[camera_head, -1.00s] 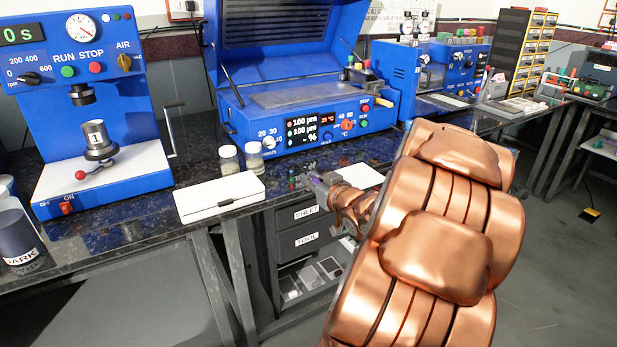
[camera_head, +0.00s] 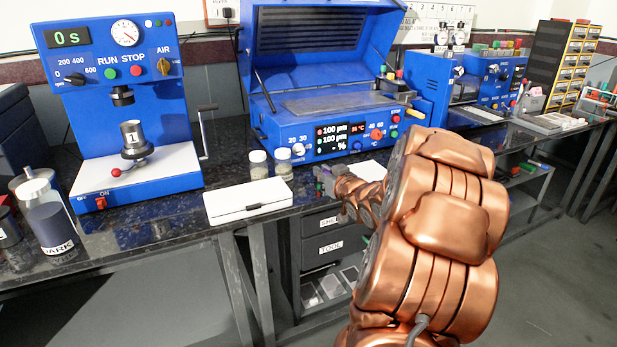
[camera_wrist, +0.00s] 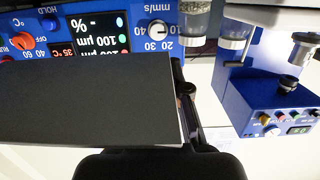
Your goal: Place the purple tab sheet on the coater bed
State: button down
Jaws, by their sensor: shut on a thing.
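The blue coater (camera_head: 320,75) stands on the bench with its lid raised. Its grey bed (camera_head: 345,103) looks bare. My gripper (camera_head: 326,178) is low in front of the coater, near the bench's front edge, with a small purple patch at its tip. In the wrist view a dark grey flat sheet (camera_wrist: 85,105) covers much of the left and middle, shut in my gripper (camera_wrist: 184,100). The coater's dials and display show past the sheet's edge, upside down. The sheet's colour tab cannot be made out clearly, and the sheet is hardly visible in the head view.
A white flat case (camera_head: 247,202) and two lidded jars (camera_head: 283,164) are left of my gripper. A pale flat piece (camera_head: 368,169) lies on the bench before the coater. Drawers (camera_head: 330,245) are below. A yellow handle (camera_head: 396,111) sticks out right of the bed.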

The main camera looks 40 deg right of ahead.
send_over(308, 182)
jog(key=s, duration=0.2)
jog(key=shift+w+a, duration=0.1)
jog(key=shift+a, duration=0.25)
jog(key=shift+w+d+f, duration=0.15)
jog(key=shift+w+d, duration=0.05)
jog(key=shift+w, duration=0.45)
jog(key=shift+f+b, duration=0.55)
jog(key=shift+f, duration=2.6)
jog(key=shift+w+d+r, duration=0.1)
jog(key=shift+w, duration=0.1)
jog(key=shift+f, duration=0.25)
jog(key=c, duration=1.1)
grip_release()
jog(key=shift+c, duration=0.2)
